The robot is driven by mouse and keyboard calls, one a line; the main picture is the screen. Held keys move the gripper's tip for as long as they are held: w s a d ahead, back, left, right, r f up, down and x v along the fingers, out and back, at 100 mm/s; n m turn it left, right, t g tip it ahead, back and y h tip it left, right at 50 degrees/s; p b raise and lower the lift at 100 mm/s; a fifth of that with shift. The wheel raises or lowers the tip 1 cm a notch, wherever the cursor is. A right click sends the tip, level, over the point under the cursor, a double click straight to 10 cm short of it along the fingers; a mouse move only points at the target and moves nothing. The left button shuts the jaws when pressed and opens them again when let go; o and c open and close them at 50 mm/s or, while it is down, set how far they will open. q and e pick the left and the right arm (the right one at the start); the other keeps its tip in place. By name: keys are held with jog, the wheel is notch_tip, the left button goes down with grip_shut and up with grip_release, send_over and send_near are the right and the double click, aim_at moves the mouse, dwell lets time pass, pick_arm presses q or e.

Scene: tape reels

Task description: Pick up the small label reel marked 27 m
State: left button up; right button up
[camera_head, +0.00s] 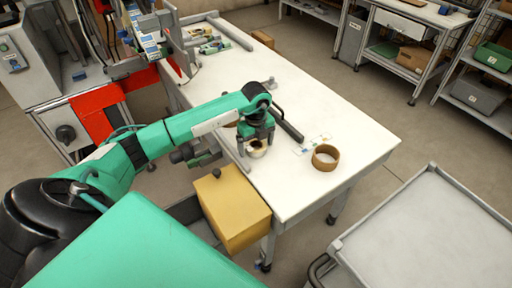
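My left gripper (257,146) reaches over the white table from the left and points down. A small whitish reel (258,153) with a dark centre is directly under it, near the table's left edge. The fingers are too small and dark to tell whether they touch the reel or stand around it. A larger brown tape reel (325,158) lies flat on the table to the right. No 27 m marking can be read on either reel. My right gripper is not in view.
The white table (330,115) has a dark bar (287,124) beside the gripper and small labels (314,143) near the brown reel. A yellow box (233,207) is at the table's front-left edge. A grey cart (430,245) stands right. The table's far middle is clear.

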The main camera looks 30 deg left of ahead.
pick_arm(q)
jog(key=c, duration=1.1)
jog(key=shift+o, duration=0.2)
jog(key=shift+r, duration=0.2)
